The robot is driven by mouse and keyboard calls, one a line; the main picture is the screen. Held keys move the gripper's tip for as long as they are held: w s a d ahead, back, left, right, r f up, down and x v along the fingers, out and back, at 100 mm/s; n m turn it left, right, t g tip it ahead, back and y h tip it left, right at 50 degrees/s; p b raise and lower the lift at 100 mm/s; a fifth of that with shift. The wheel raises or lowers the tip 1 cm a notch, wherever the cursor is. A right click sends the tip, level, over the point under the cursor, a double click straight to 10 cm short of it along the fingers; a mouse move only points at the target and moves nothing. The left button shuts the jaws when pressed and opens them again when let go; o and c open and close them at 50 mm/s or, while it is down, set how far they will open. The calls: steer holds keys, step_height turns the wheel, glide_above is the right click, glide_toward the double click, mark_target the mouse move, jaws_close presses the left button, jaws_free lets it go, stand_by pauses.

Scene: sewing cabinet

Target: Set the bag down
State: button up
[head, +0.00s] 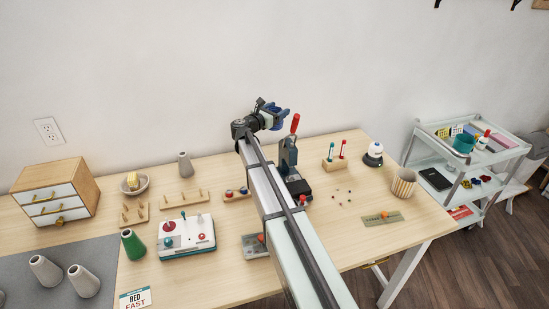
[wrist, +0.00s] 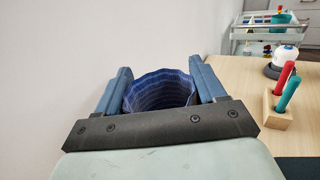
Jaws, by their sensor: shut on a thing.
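My gripper (head: 279,112) is raised well above the table near the back wall, at the end of my outstretched arm. In the wrist view its two blue fingers stand on either side of a dark blue, ribbed, round-mouthed bag (wrist: 160,92). The fingers are shut on it. The lower part of the bag is hidden behind the dark gripper bar. In the head view the bag is small and hard to tell from the blue fingers.
The wooden table (head: 345,230) is crowded beneath my arm. A red-handled tool (head: 289,155), a peg block (head: 335,163), a white-and-dark dome (head: 373,155) and a striped cup (head: 403,182) stand at right. A white cart (head: 470,160) stands beyond. Bare wood shows around the striped cup.

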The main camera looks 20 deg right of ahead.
step_height(320, 180, down, 4)
steer(key=shift+d+r+g, duration=0.1)
steer(key=shift+g, duration=0.2)
steer(key=shift+f, duration=5.6)
steer(key=shift+f, duration=0.1)
steer(key=o, duration=1.1)
steer(key=v, duration=1.2)
